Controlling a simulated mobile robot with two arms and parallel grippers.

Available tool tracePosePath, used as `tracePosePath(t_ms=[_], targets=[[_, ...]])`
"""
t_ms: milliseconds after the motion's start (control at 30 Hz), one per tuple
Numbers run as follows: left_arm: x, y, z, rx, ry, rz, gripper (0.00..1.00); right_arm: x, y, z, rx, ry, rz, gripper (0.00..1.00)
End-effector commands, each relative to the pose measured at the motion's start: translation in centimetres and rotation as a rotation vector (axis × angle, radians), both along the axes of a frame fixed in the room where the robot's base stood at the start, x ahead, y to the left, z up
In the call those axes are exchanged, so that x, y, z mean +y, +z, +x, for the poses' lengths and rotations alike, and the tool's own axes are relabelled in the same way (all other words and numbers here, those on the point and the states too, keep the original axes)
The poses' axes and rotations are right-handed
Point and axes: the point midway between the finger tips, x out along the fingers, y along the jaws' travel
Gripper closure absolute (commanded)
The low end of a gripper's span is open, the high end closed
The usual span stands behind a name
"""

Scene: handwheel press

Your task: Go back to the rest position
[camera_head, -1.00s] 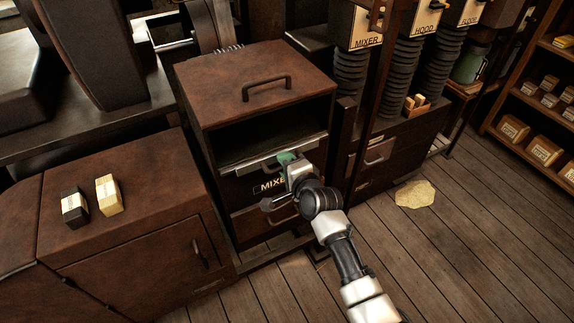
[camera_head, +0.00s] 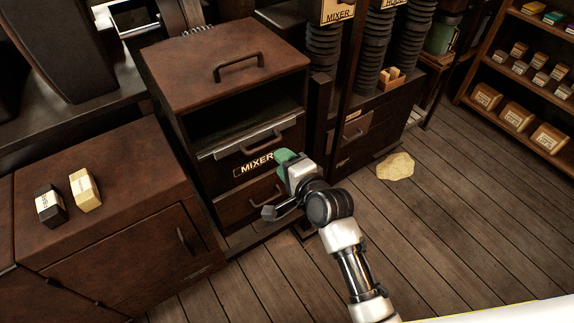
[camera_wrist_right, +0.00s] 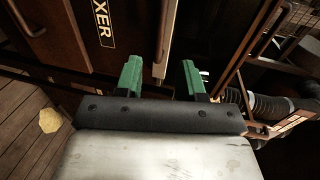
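My right gripper (camera_head: 282,157) is in front of the brown cabinet, just right of the MIXER label (camera_head: 254,164). In the right wrist view its two green fingers (camera_wrist_right: 160,78) stand apart with nothing held between them. The MIXER drawer front (camera_head: 230,168) has a dark handle (camera_head: 262,141) and a pale metal upper edge; a dark opening shows above it. The gripper appears clear of this handle. The MIXER label also shows in the right wrist view (camera_wrist_right: 103,24), beyond the fingers. My left gripper is not in view.
A black box (camera_head: 50,206) and a cream box (camera_head: 85,190) stand on the low cabinet (camera_head: 125,195) at left. A yellowish patch (camera_head: 395,166) lies on the wooden floor (camera_head: 455,210). Shelves (camera_head: 520,85) with small boxes stand at right. Floor in front is open.

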Motion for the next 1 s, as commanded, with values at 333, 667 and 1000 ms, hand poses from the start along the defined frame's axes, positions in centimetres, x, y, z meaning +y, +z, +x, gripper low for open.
tracePosePath(t_ms=[333, 667, 1000], targets=[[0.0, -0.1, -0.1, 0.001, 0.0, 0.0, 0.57, -0.5, 0.3, -1.0, 0.0, 0.001, 0.0, 0.61], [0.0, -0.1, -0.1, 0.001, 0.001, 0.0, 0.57, -0.5, 0.2, -1.0, 0.001, 0.001, -0.001, 0.61], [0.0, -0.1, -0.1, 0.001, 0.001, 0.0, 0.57, -2.8, -14.3, -3.7, 0.136, 0.043, -0.347, 0.61]])
